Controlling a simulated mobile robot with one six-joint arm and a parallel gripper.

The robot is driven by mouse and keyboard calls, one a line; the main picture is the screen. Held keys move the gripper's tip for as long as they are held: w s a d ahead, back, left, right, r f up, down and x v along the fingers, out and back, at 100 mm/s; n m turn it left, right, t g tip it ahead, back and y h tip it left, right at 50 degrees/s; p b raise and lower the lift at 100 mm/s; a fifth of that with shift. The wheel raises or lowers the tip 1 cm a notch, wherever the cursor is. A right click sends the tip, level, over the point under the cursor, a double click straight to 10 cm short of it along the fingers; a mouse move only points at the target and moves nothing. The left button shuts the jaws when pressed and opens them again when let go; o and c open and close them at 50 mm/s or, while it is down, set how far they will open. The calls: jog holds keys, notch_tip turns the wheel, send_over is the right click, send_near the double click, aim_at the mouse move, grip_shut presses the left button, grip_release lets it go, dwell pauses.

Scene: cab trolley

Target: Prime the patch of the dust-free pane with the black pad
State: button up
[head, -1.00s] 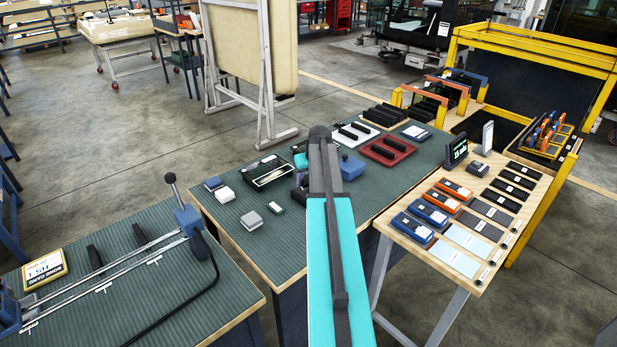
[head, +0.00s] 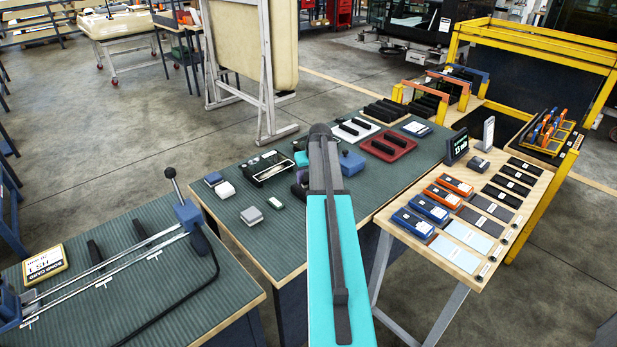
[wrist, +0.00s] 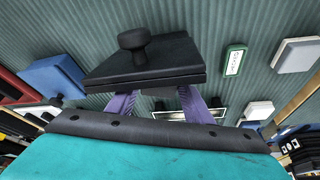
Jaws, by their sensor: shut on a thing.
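My gripper (wrist: 157,104) has purple fingers and is shut on a black pad (wrist: 185,58), a flat dark block with a round knob. It is above the green ribbed bench top in the wrist view. In the head view my teal arm hides most of the gripper. Flat panes lie in a column on the wooden table at the right: dark panes (head: 503,198), grey ones (head: 470,219) and light blue ones (head: 447,257). I cannot tell which is dust-free. My gripper is apart from them, to their left.
Blue and orange boxes (head: 420,222) line the table's left side. A display (head: 457,148) and a white upright stand (head: 487,132) are behind. A red tray (head: 388,149) and small boxes sit on the green bench. A rail fixture (head: 100,262) fills the left bench. A yellow frame (head: 545,190) borders the right.

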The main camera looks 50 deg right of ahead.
jog(key=shift+f, duration=0.55)
dwell(1.3)
jog(key=shift+r, duration=0.15)
jog(key=shift+r+p, duration=1.4)
jog(key=shift+r, duration=1.95)
jog(key=shift+r, duration=0.1)
